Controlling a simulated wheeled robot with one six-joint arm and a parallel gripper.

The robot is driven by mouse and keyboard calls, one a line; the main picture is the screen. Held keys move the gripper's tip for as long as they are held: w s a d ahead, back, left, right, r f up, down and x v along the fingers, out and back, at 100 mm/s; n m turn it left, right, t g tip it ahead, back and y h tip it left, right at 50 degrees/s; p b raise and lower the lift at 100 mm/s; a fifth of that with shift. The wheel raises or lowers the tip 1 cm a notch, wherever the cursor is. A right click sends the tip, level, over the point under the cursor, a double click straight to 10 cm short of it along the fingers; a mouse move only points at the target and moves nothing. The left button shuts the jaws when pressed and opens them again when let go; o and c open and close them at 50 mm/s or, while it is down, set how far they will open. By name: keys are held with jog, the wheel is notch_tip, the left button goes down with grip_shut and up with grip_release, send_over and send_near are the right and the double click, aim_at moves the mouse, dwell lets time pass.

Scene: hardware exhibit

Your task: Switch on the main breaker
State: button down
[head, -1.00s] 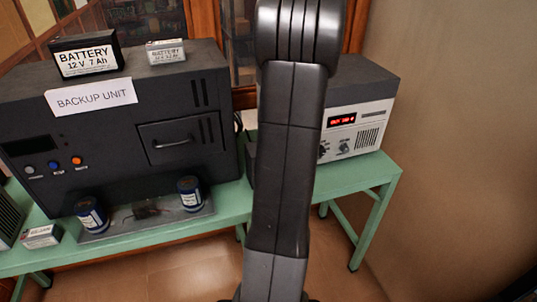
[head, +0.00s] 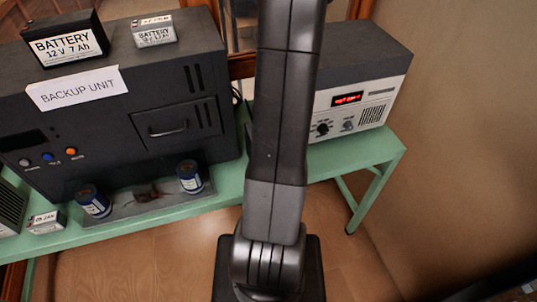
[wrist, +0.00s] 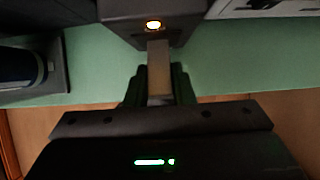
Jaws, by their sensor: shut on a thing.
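In the wrist view, a dark box (wrist: 185,28) stands on the green table with a small glowing orange-white lamp (wrist: 153,24) on it. A flat grey-brown lever (wrist: 158,70) sticks out from below the lamp toward me. My gripper (wrist: 159,86) is shut on this lever, with a dark finger on each side of it. The lever's near end is hidden by the gripper body. In the head view my arm covers the gripper, the lever and most of the box. I cannot read any label on the box.
The green table (head: 222,207) carries a black backup unit (head: 100,120) on the left, with two batteries on top and blue cylinders in front. A grey-white device (head: 360,100) with a red display stands on the right. A wall closes the right side.

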jog(key=c, duration=1.2)
grip_release()
jog(key=shift+c, duration=0.2)
jog(key=p+v, duration=0.4)
jog(key=v, duration=0.9)
jog(key=shift+r, duration=0.35)
jog(key=shift+s, duration=0.15)
jog(key=shift+f, duration=0.1)
